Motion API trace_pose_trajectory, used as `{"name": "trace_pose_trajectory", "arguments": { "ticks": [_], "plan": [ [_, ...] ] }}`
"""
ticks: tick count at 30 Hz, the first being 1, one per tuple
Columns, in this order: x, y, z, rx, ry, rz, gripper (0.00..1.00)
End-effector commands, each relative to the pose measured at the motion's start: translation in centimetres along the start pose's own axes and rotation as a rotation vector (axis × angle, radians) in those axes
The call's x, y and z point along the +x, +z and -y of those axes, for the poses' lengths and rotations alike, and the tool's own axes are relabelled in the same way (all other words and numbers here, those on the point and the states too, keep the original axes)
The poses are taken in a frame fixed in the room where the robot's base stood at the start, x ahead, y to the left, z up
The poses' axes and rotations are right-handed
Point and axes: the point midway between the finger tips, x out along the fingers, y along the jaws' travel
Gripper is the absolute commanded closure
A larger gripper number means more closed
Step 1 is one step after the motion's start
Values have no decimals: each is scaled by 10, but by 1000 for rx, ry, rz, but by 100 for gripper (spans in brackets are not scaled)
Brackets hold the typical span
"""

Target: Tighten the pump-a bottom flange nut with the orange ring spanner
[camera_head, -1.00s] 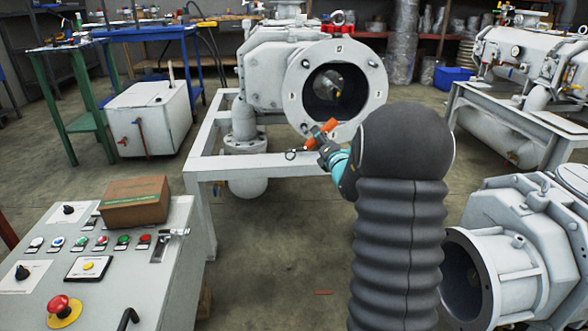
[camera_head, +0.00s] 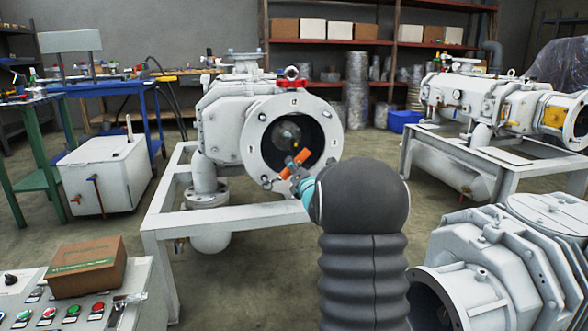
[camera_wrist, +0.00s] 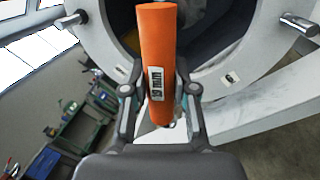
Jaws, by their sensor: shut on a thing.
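The orange ring spanner (camera_head: 294,164) is in my gripper (camera_head: 298,170), in front of the pump's round flange (camera_head: 262,112). In the wrist view the spanner's orange handle (camera_wrist: 158,60) stands between the two fingers of my gripper (camera_wrist: 160,95), which are shut on it. A small label shows on the handle. The ring end is small in the head view, near the flange's lower left edge, where a stud or nut (camera_head: 266,181) shows. I cannot tell whether the ring touches or surrounds it. In the wrist view, studs (camera_wrist: 72,20) stick out of the flange either side of the handle.
The pump rests on a pale steel frame (camera_head: 250,221) with a bar in front. A control panel (camera_head: 140,300) with a cardboard box (camera_head: 86,267) stands at lower left. Another pump (camera_head: 510,265) is at lower right. A white tank (camera_head: 105,174) stands at left.

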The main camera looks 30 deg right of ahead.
Motion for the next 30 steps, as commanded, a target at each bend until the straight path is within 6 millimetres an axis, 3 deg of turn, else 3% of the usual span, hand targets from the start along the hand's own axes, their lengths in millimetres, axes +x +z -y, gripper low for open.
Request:
{"name": "trace_pose_trajectory", "arguments": {
  "ticks": [18, 30],
  "plan": [
    [41, -2, 6, 1, 2, 0, 100],
    [50, -2, 9, 1, 1, 0, 100]
  ]
}}
